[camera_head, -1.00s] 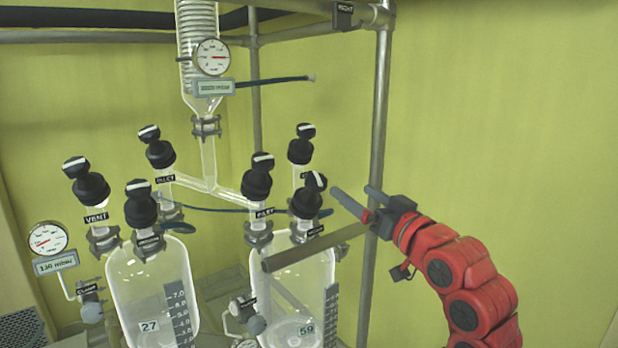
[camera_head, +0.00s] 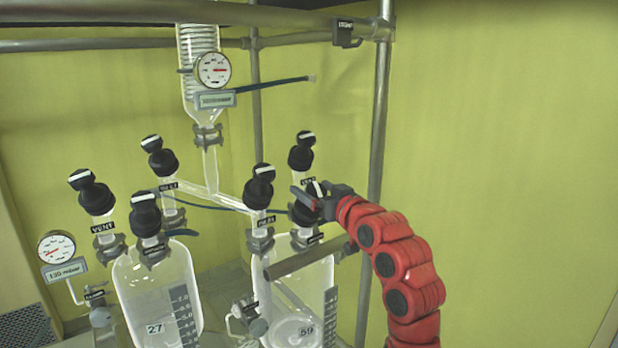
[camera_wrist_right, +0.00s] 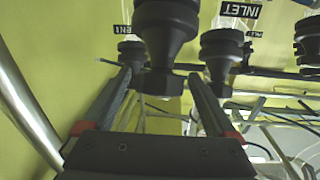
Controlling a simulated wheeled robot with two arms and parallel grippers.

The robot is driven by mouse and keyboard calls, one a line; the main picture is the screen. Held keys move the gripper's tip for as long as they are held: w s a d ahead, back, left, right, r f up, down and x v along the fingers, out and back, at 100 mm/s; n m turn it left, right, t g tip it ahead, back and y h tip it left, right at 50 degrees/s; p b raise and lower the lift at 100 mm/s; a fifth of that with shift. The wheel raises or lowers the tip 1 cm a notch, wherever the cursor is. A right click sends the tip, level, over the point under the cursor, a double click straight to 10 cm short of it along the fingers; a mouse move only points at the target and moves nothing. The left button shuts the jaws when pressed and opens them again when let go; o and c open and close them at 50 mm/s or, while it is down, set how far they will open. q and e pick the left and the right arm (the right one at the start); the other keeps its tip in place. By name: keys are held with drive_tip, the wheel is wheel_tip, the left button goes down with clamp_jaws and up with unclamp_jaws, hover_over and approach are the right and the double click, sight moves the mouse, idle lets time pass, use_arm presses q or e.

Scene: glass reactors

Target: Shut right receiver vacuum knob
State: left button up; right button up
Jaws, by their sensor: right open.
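The right receiver (camera_head: 318,278) is a clear glass vessel marked 59, with black knobs on its necks. Its front-right knob (camera_head: 300,214), taken as the vacuum one, is largely covered by my right gripper (camera_head: 304,192); its label is too small to read. In the right wrist view a large black knob (camera_wrist_right: 166,28) stands between the open fingers of my right gripper (camera_wrist_right: 162,78); I cannot tell whether they touch it. The inlet knob (camera_head: 259,187) is at its left in the head view, the vent knob (camera_head: 301,152) behind. My left gripper is out of view.
The left receiver (camera_head: 158,285), marked 27, stands at left with its own black knobs. A grey horizontal bar (camera_head: 305,258) crosses before the right receiver. A metal frame post (camera_head: 377,130) rises behind my right arm. The space right of the post is clear.

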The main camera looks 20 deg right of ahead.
drive_tip(key=shift+x, duration=1.25)
drive_tip(key=c, duration=1.4)
drive_tip(key=shift+f+m+h, duration=0.1)
drive_tip(key=shift+m+h, duration=0.2)
